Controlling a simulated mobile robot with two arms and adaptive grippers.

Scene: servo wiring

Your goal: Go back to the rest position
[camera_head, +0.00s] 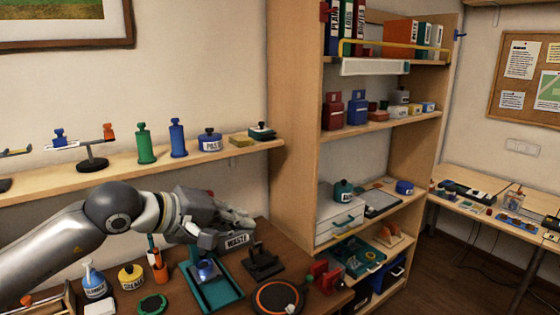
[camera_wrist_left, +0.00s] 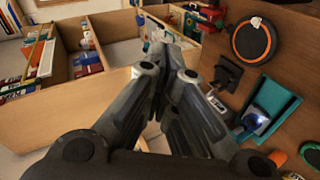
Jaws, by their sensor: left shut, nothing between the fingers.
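My left gripper (camera_head: 246,220) reaches in from the left over the brown workbench (camera_head: 190,258) in the head view. Its fingers are shut with nothing between them. It hangs above the bench near a box labelled WASTE (camera_head: 236,240) and a teal stand (camera_head: 222,290) with a small blue-lit part. In the left wrist view the closed fingers (camera_wrist_left: 172,48) fill the middle and hide part of the bench edge. My right gripper is not in view.
On the bench are an orange-ringed black disc (camera_head: 278,298), a black stand (camera_head: 262,262), a yellow pot (camera_head: 131,276) and a blue bottle (camera_head: 94,282). A wall shelf (camera_head: 60,185) runs behind the arm; a tall shelving unit (camera_head: 296,130) stands to the right.

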